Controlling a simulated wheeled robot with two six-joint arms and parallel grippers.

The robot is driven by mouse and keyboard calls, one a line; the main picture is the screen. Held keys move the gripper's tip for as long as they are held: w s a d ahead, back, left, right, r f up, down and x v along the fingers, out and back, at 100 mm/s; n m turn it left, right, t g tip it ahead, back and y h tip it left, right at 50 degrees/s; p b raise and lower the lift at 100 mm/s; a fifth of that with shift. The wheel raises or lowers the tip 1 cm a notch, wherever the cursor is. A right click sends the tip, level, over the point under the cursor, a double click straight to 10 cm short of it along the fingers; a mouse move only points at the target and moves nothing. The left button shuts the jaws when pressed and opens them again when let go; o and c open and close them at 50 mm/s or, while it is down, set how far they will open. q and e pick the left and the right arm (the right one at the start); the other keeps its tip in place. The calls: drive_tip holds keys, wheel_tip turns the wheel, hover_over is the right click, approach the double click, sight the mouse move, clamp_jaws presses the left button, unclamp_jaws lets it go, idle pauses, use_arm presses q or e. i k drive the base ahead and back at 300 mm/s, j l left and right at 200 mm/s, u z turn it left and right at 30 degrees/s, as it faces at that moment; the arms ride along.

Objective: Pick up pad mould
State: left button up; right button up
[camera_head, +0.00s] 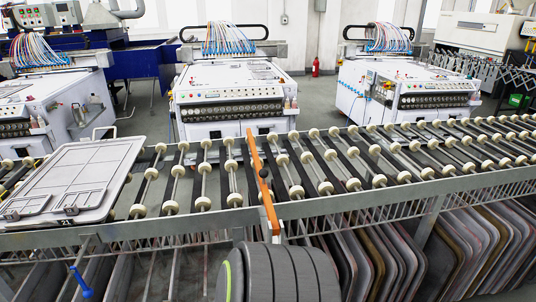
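The pad mould appears to be the flat, pale grey rectangular plate (85,165) at the left of the head view. It lies on the roller conveyor, with rounded corners and a raised rim. Neither of my grippers is in view, and nothing is seen touching the plate.
The roller conveyor (345,165) with cream wheels runs across the view. An orange bar (262,180) crosses it near the middle. Many dark plates (400,255) stand on edge below at right. White machines (230,95) stand behind. The rollers right of the bar are clear.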

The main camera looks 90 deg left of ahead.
sight(70, 202)
drive_tip(key=u, duration=4.15)
